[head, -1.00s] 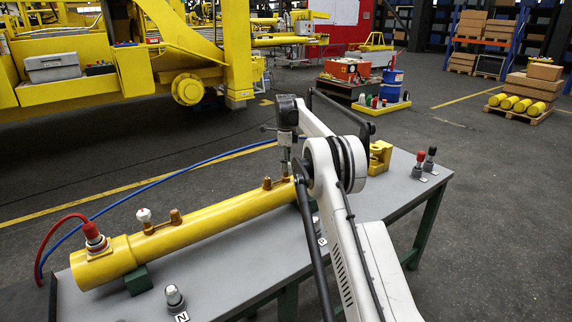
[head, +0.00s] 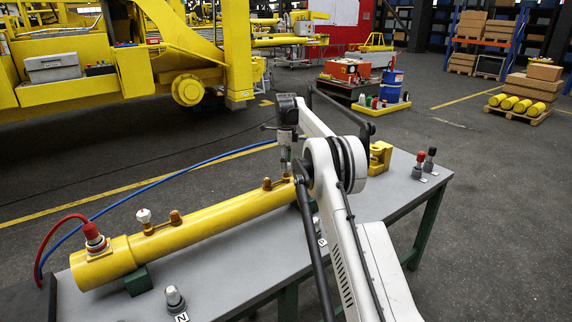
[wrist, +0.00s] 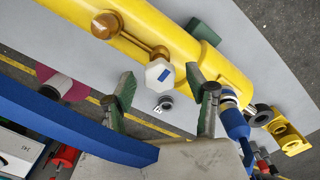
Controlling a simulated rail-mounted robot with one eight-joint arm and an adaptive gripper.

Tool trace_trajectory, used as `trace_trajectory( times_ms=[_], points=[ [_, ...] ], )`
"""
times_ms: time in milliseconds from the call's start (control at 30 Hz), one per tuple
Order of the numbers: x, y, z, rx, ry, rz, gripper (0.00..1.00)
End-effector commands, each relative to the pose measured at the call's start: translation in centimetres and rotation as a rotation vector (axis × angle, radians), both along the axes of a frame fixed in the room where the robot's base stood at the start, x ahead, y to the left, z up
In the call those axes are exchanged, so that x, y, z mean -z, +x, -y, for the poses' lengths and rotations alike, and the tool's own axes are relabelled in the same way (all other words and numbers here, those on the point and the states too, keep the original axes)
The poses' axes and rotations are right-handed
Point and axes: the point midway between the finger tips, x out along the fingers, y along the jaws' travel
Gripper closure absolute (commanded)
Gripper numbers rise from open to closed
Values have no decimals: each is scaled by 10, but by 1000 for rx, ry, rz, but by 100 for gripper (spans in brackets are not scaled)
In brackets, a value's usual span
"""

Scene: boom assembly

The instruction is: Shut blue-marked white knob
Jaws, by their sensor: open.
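The blue-marked white knob (wrist: 160,75) is a hexagonal cap with a blue bar on its face, at the centre of the wrist view. It sits on the yellow cylinder (wrist: 215,66), joined by a thin pipe to a brass fitting (wrist: 106,25). My gripper (wrist: 168,88) is open, with one finger on each side of the knob and visible gaps to both. In the head view my gripper (head: 287,168) is over the far end of the cylinder (head: 210,222), and this knob is hidden there. Another white knob (head: 143,215) stands towards the cylinder's near end.
A blue connector (wrist: 233,122) is beside the right finger. A red-capped connector (head: 94,236) is on the cylinder's near end. The grey table (head: 240,270) also bears loose fittings and a yellow bracket (head: 380,156).

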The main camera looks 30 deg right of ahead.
Motion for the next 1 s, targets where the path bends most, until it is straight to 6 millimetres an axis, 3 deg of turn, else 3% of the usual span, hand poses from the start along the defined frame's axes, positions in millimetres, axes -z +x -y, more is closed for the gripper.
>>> trace_trajectory(
  times_ms=[433, 1000],
  points=[
    [-60, 0, 0, 0, 0, 0, 48],
    [-69, 0, 0, 0, 0, 0, 48]
  ],
)
